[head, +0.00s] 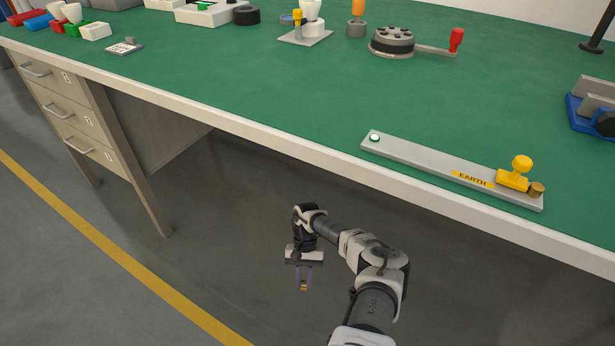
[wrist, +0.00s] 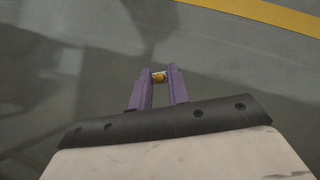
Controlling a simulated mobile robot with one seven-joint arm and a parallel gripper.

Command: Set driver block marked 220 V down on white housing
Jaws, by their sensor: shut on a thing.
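My gripper (head: 304,284) hangs in front of the bench, over the grey floor and below the bench top. Its purple fingers are shut on a small yellow-gold thing (wrist: 159,77) at their tips. Most of that thing is hidden, and I cannot read any 220 V mark on it. A low white housing (head: 222,16) with a green part on top stands at the far back left of the bench, well away from my gripper. Another white piece (head: 168,4) is beside it, cut by the picture's edge. A small off-white block (head: 96,31) lies at the back left.
The green bench top (head: 290,95) is mostly clear in the middle. An EARTH bar (head: 430,163) lies along its front edge. A red-handled crank turntable (head: 392,42), a lamp stand (head: 306,36) and a blue vise-like fixture (head: 590,108) stand on it. Drawers (head: 70,110) are at left.

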